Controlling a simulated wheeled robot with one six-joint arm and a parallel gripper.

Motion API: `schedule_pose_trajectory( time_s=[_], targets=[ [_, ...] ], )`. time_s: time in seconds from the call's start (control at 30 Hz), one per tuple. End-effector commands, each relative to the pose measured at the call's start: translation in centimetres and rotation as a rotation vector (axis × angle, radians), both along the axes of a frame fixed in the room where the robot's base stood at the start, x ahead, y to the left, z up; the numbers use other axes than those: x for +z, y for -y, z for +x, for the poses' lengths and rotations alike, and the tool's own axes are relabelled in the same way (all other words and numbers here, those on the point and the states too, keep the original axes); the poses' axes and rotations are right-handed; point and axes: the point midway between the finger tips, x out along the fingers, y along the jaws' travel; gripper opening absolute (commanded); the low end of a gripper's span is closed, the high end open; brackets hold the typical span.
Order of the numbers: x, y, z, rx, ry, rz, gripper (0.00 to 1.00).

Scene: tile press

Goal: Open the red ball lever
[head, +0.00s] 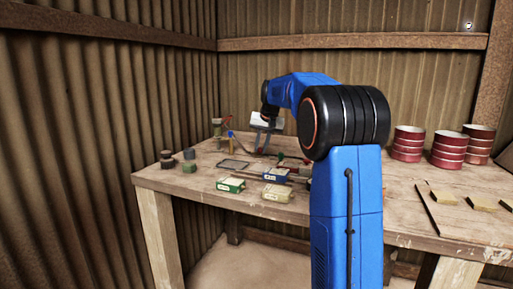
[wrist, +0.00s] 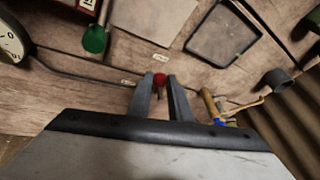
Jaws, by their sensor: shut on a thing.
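The red ball lever (wrist: 160,79) shows in the wrist view as a small red knob between the tips of my gripper (wrist: 160,88). The fingers are shut on it, one on each side. Its shaft is mostly hidden by the fingers and the gripper body. In the head view my gripper (head: 265,140) points down over the back left part of the table, and I cannot make out the red ball there. A second lever with a green ball (wrist: 95,39) stands up and left in the wrist view, apart from the fingers.
A dark-rimmed tray (wrist: 188,47) and a blue-and-yellow handled tool (wrist: 211,106) lie near the gripper. A round gauge (wrist: 12,42) is at the left. Small boxes (head: 230,185) stand at the table's front, with stacked red tins (head: 447,151) at the right.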

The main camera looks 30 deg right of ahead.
Motion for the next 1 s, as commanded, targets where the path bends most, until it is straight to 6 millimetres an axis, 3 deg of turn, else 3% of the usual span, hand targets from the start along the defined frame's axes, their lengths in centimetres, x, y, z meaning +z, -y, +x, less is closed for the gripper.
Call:
schedule_pose_trajectory(
  time_s=[0.63,1.0],
  targets=[
    [0.0,4.7,0.1,0.607,0.001,0.000,0.00],
    [0.0,6.4,1.0,0.881,0.001,-0.001,0.00]
  ],
)
